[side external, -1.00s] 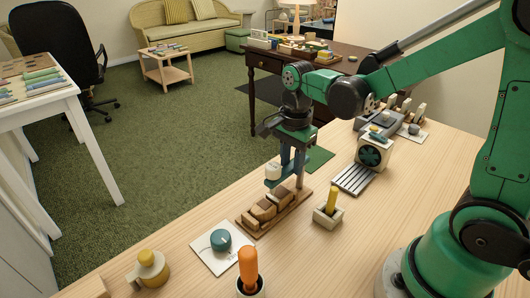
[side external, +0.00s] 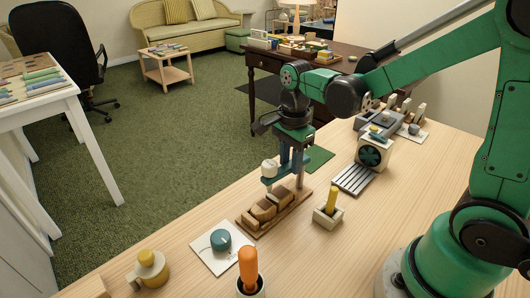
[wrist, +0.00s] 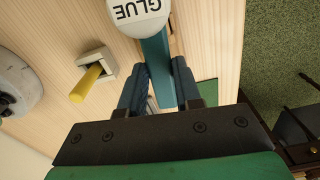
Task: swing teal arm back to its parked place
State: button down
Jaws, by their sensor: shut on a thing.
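The teal arm (wrist: 157,62) is a flat bar with a white rounded glue holder (wrist: 138,14) marked GLUE at its end. In the wrist view the bar runs between the two dark blue fingers of my gripper (wrist: 163,75), which is shut on it. In the side view my gripper (side external: 291,168) points down beside the white glue holder (side external: 269,168). The holder hangs above a brown wooden base (side external: 247,221) with several wooden blocks (side external: 264,209). The arm's pivot is partly hidden by my fingers.
A yellow lever in a pale block (side external: 328,216) stands to the right. A ribbed tray and fan box (side external: 370,154) are behind.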

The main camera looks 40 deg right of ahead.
jog(key=m, duration=0.2)
jog(key=w+m, duration=0.1)
jog(key=m, duration=0.1)
jog(key=shift+w+d, duration=0.1)
jog(key=shift+d, duration=0.1)
jog(key=m, duration=0.3)
jog(key=w+d+m, duration=0.1)
jog(key=shift+m, duration=0.4)
jog(key=shift+w+d+m, duration=0.1)
jog(key=shift+d+m, duration=0.25)
jog(key=shift+m, duration=1)
jog(key=shift+w+d+m, duration=0.15)
jog(key=shift+d+m, duration=0.2)
jog(key=shift+m, duration=0.95)
jog(key=shift+w+d+m, duration=0.1)
jog(key=shift+d+m, duration=0.25)
jog(key=shift+m, duration=1)
jog(key=c, duration=0.6)
grip_release()
